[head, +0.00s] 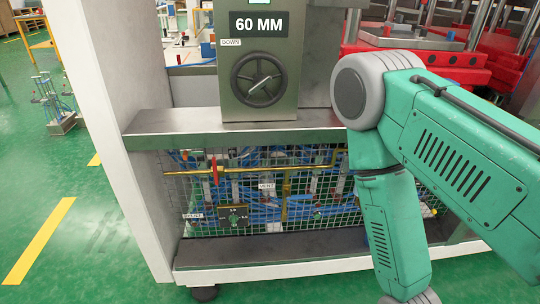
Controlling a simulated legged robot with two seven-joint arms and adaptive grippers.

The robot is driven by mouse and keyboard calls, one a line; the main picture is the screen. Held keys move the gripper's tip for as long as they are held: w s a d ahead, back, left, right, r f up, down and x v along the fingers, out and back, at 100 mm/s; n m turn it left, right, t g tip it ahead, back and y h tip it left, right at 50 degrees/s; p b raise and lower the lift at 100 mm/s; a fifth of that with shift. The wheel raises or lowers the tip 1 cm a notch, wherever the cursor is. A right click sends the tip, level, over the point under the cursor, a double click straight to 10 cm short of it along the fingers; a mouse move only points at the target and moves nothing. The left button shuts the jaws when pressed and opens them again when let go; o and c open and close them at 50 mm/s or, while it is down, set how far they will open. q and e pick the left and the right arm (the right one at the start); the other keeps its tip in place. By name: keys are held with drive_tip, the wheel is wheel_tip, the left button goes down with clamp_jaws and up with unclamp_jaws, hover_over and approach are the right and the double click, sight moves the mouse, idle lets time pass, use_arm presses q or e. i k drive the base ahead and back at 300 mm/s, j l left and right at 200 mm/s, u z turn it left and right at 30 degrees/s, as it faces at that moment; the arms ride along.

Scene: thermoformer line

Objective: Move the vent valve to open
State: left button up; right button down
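A red lever (214,168) stands upright at the left of a yellow pipe (250,170). A dark block with knobs (234,216) sits lower left beside another label (193,216). My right arm comes in from the right and bends down past the mesh; its gripper is out of frame. My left gripper is also out of frame.
Above a grey metal ledge (160,127) stands a post with a black handwheel (258,80), a "60 MM" sign (259,24) and a "DOWN" label. A white upright (100,110) borders the left. Red tooling (420,45) is behind my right arm.

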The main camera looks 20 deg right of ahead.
sight(289, 197)
drive_tip(key=i+l+z, duration=0.2)
drive_tip(key=l, duration=0.25)
drive_tip(key=i+l+z, duration=0.25)
drive_tip(key=l, duration=0.15)
drive_tip(key=i+l, duration=0.1)
drive_tip(key=i, duration=0.15)
